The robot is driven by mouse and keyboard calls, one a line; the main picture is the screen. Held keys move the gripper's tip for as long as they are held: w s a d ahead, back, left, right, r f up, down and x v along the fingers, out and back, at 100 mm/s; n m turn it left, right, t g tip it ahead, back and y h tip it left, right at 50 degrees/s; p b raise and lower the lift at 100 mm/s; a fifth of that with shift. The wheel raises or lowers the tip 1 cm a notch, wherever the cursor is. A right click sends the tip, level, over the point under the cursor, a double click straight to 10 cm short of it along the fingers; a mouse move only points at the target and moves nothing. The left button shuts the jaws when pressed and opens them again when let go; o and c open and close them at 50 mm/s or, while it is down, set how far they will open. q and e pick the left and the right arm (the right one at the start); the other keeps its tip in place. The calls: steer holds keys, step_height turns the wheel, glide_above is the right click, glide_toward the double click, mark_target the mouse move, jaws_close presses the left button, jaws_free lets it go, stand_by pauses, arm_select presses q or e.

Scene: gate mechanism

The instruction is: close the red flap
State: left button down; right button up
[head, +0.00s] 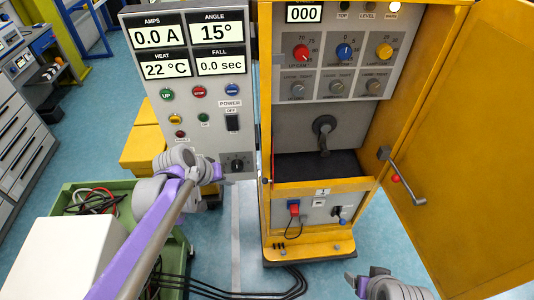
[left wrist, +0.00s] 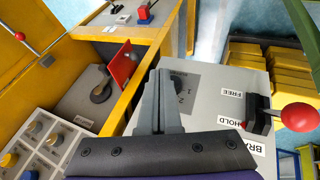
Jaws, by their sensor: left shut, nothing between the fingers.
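The red flap (left wrist: 123,65) shows in the left wrist view as a red panel standing out at the edge of the yellow cabinet's recess. In the head view only a thin red line (head: 272,158) shows at the recess's left edge, seemingly the flap edge-on. My left gripper (head: 217,171) is in front of the grey display panel, left of the cabinet. In the left wrist view its fingers (left wrist: 160,98) are shut and empty, to the right of the flap, with the cabinet's yellow side edge between. My right gripper (head: 352,279) shows partly at the bottom; its fingers are unclear.
The yellow cabinet (head: 265,215) has its large door (head: 480,160) open to the right, with a crank handle (head: 408,180) on it. A black handle (head: 323,128) sticks out inside. A red-knobbed lever (left wrist: 285,118) is right of my left fingers. Cables lie on the floor.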

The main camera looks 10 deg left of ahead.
arm_select(q)
steer(key=w+d+f, duration=0.6)
steer(key=w+f, duration=0.1)
steer(key=shift+w+f, duration=0.15)
steer(key=shift+f, duration=0.25)
steer(key=shift+d, duration=0.2)
